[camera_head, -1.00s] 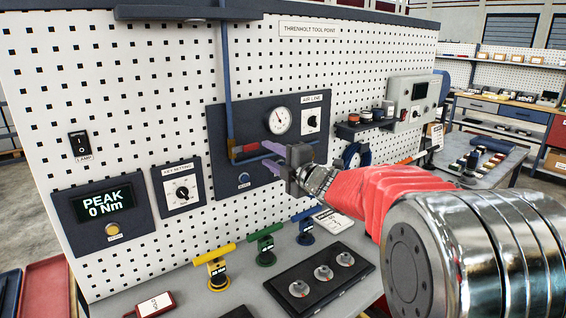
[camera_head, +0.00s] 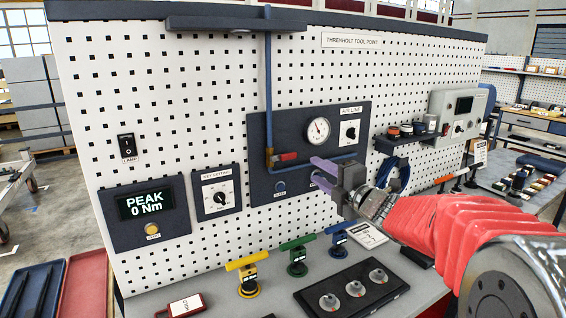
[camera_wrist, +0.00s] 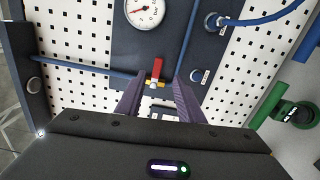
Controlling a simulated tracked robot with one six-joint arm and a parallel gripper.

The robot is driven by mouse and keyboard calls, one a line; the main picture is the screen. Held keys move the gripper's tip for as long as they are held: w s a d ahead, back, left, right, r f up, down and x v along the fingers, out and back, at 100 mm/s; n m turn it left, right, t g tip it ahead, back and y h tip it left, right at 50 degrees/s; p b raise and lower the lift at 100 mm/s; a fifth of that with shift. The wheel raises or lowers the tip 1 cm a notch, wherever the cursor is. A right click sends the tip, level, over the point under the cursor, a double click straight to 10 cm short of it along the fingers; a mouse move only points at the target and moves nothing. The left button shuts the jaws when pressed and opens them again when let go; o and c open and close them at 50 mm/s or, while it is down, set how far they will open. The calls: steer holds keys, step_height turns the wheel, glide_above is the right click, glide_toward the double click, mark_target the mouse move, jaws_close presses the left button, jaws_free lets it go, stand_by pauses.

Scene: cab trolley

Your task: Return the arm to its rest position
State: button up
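My gripper (camera_head: 314,169) is in front of the air line panel (camera_head: 350,112), to the right of the red valve handle (camera_head: 286,156) in the head view. Its two purple fingers are apart with nothing between them. In the wrist view the gripper (camera_wrist: 158,85) also shows open, with the red handle (camera_wrist: 157,68) beyond the fingertips in line with the gap. The handle looks clear of the fingers. My arm reaches in from the lower right with a red sleeve.
The bench below holds yellow (camera_head: 248,276), green (camera_head: 297,258) and blue (camera_head: 338,240) T-handled tools and a black tray (camera_head: 312,302) with round pieces. A small shelf (camera_head: 405,140) and grey box (camera_head: 455,112) are on the pegboard to the right.

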steer(key=s+a+f+n+g, duration=0.45)
steer(key=s+f+n, duration=0.3)
steer(key=n, duration=0.65)
steer(key=s+a+f+n+g, duration=0.3)
steer(key=s+f+n+g, duration=0.35)
steer(key=n, duration=0.65)
steer(key=s+d+f+n+h, duration=0.1)
steer(key=s+d+n+h, duration=0.2)
steer(key=s+n, duration=0.7)
steer(key=s+d+f+n+h, duration=0.1)
steer(key=s+d+n+h, duration=0.3)
steer(key=s+n, duration=0.7)
steer(key=shift+s+f, duration=0.15)
steer(key=shift+s, duration=1.65)
